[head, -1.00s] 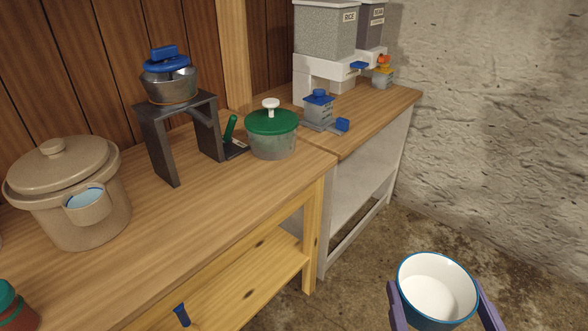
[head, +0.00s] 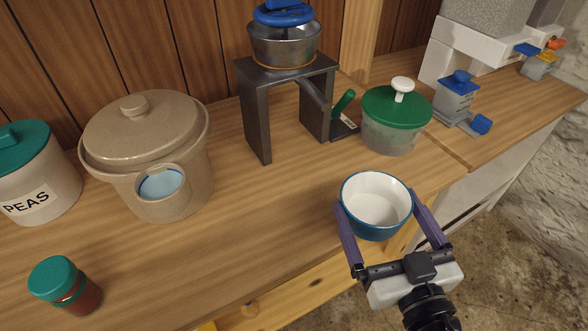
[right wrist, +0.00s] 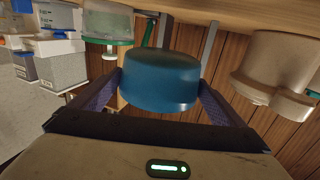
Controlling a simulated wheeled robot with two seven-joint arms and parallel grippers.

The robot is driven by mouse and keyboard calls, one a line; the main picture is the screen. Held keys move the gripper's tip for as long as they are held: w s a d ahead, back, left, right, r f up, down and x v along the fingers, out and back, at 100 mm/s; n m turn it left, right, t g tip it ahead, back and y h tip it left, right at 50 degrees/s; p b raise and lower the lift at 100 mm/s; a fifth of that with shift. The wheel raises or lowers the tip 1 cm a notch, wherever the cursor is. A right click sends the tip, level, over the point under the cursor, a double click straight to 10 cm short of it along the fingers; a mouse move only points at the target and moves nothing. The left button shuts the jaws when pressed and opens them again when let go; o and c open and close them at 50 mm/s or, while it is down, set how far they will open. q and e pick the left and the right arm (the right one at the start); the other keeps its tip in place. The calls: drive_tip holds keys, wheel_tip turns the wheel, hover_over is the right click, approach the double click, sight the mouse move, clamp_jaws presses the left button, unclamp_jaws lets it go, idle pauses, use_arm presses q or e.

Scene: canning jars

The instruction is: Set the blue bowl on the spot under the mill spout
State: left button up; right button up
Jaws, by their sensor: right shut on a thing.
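The blue bowl (head: 375,232), white inside, is held upright between the fingers of my right gripper (head: 377,203), over the front edge of the wooden counter. In the right wrist view, the bowl's blue outer side (right wrist: 160,85) shows between the same fingers (right wrist: 160,80). The mill (head: 256,110) is a dark grey stand with a metal hopper and a blue top, standing behind and to the left of the bowl. A dark sloping spout (head: 312,92) shows under its top. The counter between its legs looks bare. My left gripper is not in view.
A lidded green-topped pot (head: 392,125) stands close behind the bowl. A green-handled tool (head: 343,103) lies beside the mill's right leg. A beige crock (head: 110,140), a peas jar (head: 38,185) and a small red jar (head: 68,288) stand left. The front middle counter is clear.

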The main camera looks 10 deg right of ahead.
sight(354, 184)
drive_tip(key=w, duration=0.3)
drive_tip(key=w+a+n+y, duration=0.1)
drive_tip(key=w, duration=0.2)
drive_tip(key=w+a+y, duration=0.1)
drive_tip(key=w, duration=0.2)
drive_tip(key=shift+w+a+f+n, duration=0.1)
drive_tip(key=shift+a+f+n, duration=0.2)
drive_tip(key=shift+n, duration=0.1)
drive_tip(key=w+a+r+n+y, duration=0.1)
drive_tip(key=w+r+y, duration=0.1)
drive_tip(key=w, duration=0.5)
wheel_tip(354, 184, down, 6)
drive_tip(key=shift+s+a+r+b, duration=0.15)
drive_tip(key=shift+r+b, duration=0.1)
drive_tip(key=shift+b, duration=1)
drive_tip(key=shift+f, duration=0.3)
wheel_tip(354, 184, down, 3)
drive_tip(key=shift+f+b, duration=0.2)
drive_tip(key=shift+b, duration=0.75)
drive_tip(key=shift+f, duration=0.25)
drive_tip(key=o, duration=0.8)
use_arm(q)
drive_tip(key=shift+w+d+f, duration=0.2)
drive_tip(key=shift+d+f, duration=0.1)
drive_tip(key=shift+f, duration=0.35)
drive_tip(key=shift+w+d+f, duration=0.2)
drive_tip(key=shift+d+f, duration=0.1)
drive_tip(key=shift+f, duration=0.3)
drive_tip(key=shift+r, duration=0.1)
